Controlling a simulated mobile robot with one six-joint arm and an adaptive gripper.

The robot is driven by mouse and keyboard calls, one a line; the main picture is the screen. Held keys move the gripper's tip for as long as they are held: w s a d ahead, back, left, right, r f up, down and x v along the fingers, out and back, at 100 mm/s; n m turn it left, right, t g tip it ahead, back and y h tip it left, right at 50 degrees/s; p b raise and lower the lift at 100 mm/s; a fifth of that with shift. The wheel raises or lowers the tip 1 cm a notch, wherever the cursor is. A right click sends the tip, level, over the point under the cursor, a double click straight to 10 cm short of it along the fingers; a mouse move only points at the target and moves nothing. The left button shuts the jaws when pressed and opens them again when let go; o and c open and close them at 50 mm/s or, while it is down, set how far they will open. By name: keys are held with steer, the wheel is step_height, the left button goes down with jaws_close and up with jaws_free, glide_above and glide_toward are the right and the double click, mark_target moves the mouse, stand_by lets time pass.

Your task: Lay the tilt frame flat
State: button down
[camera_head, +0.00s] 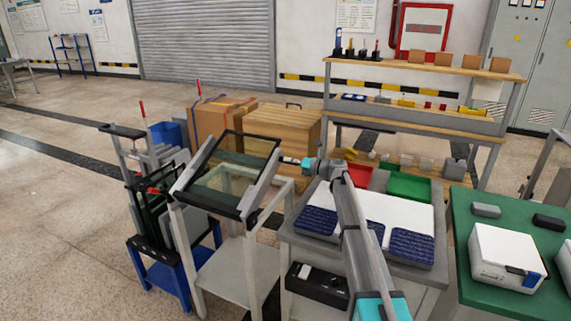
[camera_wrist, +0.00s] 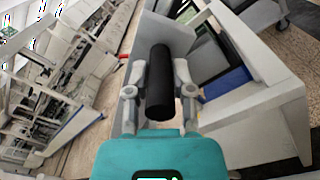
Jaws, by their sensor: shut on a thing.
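The tilt frame (camera_head: 237,172) is a dark-rimmed panel with a clear, yellowish pane. It stands tilted on a white stand (camera_head: 250,262), with its far edge raised and its near edge low. My gripper (camera_head: 283,160) is at the frame's upper right side in the head view. In the wrist view my gripper (camera_wrist: 158,80) is shut around a black cylindrical handle (camera_wrist: 160,65), with one finger on each side. The handle's join to the frame cannot be made out.
A blue cart with dark panels (camera_head: 150,215) stands close left of the stand. Wooden crates (camera_head: 275,130) are behind it. A grey table with blue pads (camera_head: 412,246) is to the right, and a green table (camera_head: 500,296) is beyond that. Open floor lies at the left.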

steer(key=shift+w+d+f+b, duration=0.15)
steer(key=shift+w+f+b, duration=0.3)
steer(key=shift+f, duration=0.1)
steer(key=shift+c, duration=2.4)
jaws_free()
steer(key=shift+f, duration=0.1)
steer(key=shift+s, duration=0.15)
steer(key=shift+s+d, duration=0.3)
steer(key=shift+d, duration=0.25)
steer(key=v, duration=1)
steer(key=shift+d, duration=0.4)
